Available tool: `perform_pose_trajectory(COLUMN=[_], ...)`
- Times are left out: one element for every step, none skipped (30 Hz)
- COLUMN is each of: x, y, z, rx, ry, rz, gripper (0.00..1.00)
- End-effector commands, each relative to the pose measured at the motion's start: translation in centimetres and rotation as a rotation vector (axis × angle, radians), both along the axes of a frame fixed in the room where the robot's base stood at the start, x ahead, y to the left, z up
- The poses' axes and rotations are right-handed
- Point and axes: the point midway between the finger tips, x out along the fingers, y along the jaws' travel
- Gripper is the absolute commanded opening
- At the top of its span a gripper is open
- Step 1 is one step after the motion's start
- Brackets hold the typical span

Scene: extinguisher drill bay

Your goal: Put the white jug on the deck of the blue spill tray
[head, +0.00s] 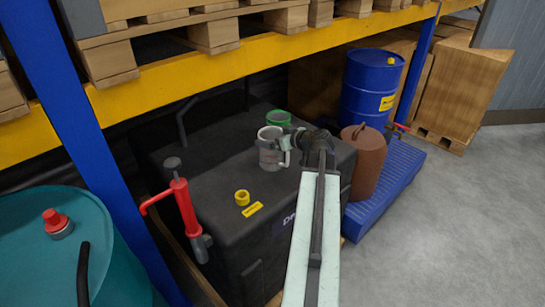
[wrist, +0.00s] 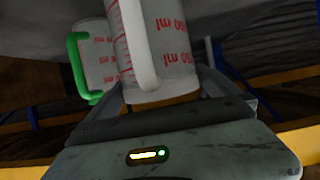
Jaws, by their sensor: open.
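The white jug (head: 270,152) stands upright on top of a black tank, its handle facing my arm. In the wrist view the white jug (wrist: 170,40) shows close up with red markings and its handle toward the camera. My gripper (head: 296,141) is open at the handle side of the jug; in the wrist view its fingers (wrist: 163,90) lie to either side of the jug's lower part. I cannot tell whether they touch it. The blue spill tray (head: 403,178) lies on the floor at right, with a bare front strip of deck.
A green-handled jug (head: 279,118) stands just behind the white one. A brown can (head: 364,165) and a blue drum (head: 372,85) stand on the tray. A yellow rack beam (head: 190,85) runs overhead.

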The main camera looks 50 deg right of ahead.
Motion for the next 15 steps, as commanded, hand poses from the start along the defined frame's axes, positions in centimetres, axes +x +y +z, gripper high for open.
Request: perform_pose_trajectory(x=[-0.06,-0.06,-0.08,-0.08,-0.09,-0.1,-0.1,-0.11,-0.11,-0.12,-0.12,-0.13,-0.14,-0.14,-0.15], y=[0.0,0.0,-0.01,-0.01,-0.02,-0.01,-0.02,-0.02,-0.03,-0.03,-0.04,-0.04,-0.05,-0.05,-0.06], z=[0.07,0.07,0.08,0.08,0.08,0.07,0.07,0.08,0.08,0.07,0.08,0.09,0.09,0.08,0.08], rx=[0.0,0.0,0.0,0.001,0.001,0.001,0.001,0.001,0.001,0.001,0.001,0.001,0.001,0.001,0.001], ry=[0.0,0.0,0.0,0.0,0.0,0.0,0.0,0.0,0.0,0.0,0.0,0.0,0.0,0.0,0.0], rz=[0.0,0.0,0.0,0.0,0.0,0.0,0.0,0.0,-0.001,-0.001,-0.001,-0.001,-0.001,-0.001,-0.001], gripper=[1.0,1.0,0.89,0.81,0.72,0.61,0.53,0.44,0.33,0.25,0.21,0.21,0.21,0.21,0.21])
